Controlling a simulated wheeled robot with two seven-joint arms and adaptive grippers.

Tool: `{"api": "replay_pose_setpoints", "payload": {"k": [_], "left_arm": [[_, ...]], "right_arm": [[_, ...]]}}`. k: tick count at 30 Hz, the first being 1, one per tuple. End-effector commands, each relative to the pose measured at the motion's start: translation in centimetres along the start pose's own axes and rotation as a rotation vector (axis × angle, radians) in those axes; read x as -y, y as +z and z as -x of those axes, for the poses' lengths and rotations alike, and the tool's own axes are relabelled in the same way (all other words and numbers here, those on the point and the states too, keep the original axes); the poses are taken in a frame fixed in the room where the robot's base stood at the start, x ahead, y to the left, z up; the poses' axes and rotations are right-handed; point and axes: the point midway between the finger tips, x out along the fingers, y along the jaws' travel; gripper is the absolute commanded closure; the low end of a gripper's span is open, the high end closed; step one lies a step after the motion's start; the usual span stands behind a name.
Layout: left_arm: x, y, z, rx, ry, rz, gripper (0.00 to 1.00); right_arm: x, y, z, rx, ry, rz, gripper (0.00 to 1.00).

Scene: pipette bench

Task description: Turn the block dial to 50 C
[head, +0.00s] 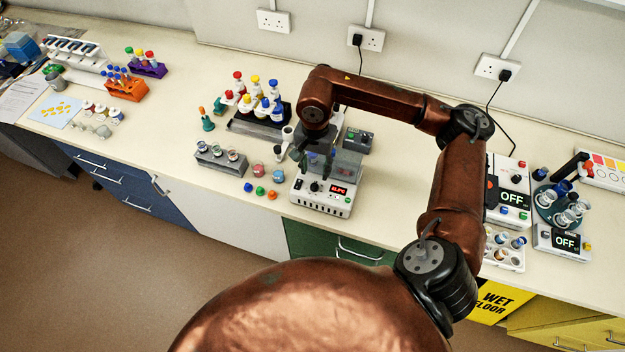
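The block heater (322,202) is a white box near the front edge of the bench, with a clear lid raised at its back. Its front panel carries a small dark dial (315,187) and a red lit display (339,191), whose digits are too small to read surely. My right gripper (312,164) points down over the block, just behind and above the dial. Its dark fingers blend with the dark parts of the block, so I cannot tell their opening or any contact. My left gripper is out of view.
A grey tube rack (221,161) stands left of the heater, with coloured caps (260,191) in front. Two devices showing OFF (514,198) (565,241) stand right. Bench between them is mostly clear.

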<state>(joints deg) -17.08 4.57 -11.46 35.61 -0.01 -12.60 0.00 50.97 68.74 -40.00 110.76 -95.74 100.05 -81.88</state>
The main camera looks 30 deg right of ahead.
Motion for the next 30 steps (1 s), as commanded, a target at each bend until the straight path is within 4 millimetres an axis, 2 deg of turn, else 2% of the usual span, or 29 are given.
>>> {"api": "replay_pose_setpoints", "payload": {"k": [9, 15, 26, 30], "left_arm": [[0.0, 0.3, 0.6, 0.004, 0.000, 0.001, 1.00], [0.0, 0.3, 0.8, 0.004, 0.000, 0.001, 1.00], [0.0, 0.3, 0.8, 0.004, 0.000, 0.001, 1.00], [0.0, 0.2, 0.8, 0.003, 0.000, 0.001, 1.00]], "right_arm": [[-0.1, 0.1, -4.6, 0.003, 0.005, 0.001, 0.63], [-0.1, 0.1, -6.9, 0.003, 0.004, 0.000, 0.63], [-0.2, 0.1, -7.5, 0.002, 0.003, -0.001, 0.63], [-0.2, 0.1, -7.5, 0.002, 0.003, -0.002, 0.72]]}}
